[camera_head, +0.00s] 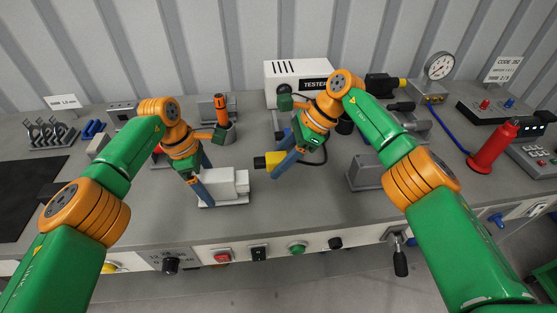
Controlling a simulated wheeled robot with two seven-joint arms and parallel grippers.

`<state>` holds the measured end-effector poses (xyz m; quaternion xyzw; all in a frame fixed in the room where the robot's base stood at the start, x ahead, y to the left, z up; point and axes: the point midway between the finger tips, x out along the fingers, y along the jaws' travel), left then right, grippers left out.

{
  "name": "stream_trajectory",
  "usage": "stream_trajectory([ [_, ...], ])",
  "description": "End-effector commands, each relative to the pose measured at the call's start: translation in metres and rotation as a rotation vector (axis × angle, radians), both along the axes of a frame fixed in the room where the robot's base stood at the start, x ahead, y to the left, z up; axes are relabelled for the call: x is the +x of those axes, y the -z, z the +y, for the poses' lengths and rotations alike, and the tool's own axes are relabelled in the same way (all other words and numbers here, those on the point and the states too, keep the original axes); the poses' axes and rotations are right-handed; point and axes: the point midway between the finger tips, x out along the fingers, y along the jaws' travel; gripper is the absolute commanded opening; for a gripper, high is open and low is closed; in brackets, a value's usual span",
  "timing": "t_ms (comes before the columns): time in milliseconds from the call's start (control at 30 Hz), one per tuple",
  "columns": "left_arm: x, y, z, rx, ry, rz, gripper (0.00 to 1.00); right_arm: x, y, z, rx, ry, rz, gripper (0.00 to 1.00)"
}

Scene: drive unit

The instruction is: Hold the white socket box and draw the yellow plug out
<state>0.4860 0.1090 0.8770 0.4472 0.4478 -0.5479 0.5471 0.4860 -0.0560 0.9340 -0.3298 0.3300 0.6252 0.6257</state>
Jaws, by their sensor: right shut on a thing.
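The white socket box (232,187) stands on the bench left of centre. My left gripper (207,181) is at its left end, with blue fingers spread apart, one toward the back and one toward the front. Whether they touch the box is hard to tell. The yellow plug (271,160) is to the right of and behind the box in the picture, apart from it. My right gripper (281,159) is shut on the plug, and its fingers partly hide it. A black cable runs from the plug's side to the right.
The white tester (291,82) stands behind my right gripper. A grey block (366,173) stands to the right, and a red cylinder (491,150) is farther right. A grey cup with an orange-handled tool (222,108) is behind the box.

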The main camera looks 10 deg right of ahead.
Motion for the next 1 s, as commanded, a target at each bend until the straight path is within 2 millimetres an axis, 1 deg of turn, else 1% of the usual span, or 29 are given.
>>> stream_trajectory([
  [133, 0.0, -0.001, 0.0, 0.0, 0.0, -0.001, 0.9, 0.0, 0.0, 0.0, 0.0, 0.0, 0.0, 0.0],
  [200, 0.001, -0.006, 0.001, 0.0, -0.001, -0.003, 0.9, 0.0, 0.0, 0.0, 0.0, 0.0, 0.0, 0.0],
  [267, 0.001, -0.017, 0.003, 0.0, 0.0, -0.004, 0.9, 0.0, 0.0, 0.0, 0.0, 0.0, 0.0, 0.0],
  [400, 0.001, -0.049, 0.009, 0.0, -0.002, -0.005, 0.9, 0.0, 0.0, 0.0, 0.0, 0.0, 0.0, 0.0],
  [533, 0.001, -0.068, 0.014, 0.001, -0.002, -0.002, 0.9, 0.0, 0.0, 0.0, 0.0, 0.0, 0.0, 0.0],
  [600, 0.001, -0.078, 0.015, 0.001, -0.001, -0.001, 0.9, 0.0, -0.004, 0.0, 0.0, 0.0, 0.0, 0.0],
  [667, 0.001, -0.092, 0.017, 0.001, -0.002, -0.002, 0.9, 0.0, -0.012, 0.0, 0.001, 0.0, 0.0, 0.0],
  [733, 0.001, -0.112, 0.021, 0.0, -0.002, -0.002, 0.9, 0.0, -0.026, 0.0, 0.001, 0.0, 0.0, 0.0],
  [800, 0.001, -0.138, 0.024, 0.0, -0.001, -0.001, 0.9, 0.0, -0.05, 0.0, 0.001, 0.0, 0.0, 0.0],
  [900, 0.001, -0.164, 0.03, 0.0, 0.0, 0.0, 0.9, 0.0, -0.076, 0.0, 0.0, 0.0, 0.0, 0.0],
  [1000, 0.001, -0.178, 0.034, 0.001, -0.001, 0.0, 0.9, 0.0, -0.091, 0.0, 0.0, 0.0, 0.0, 0.0],
])
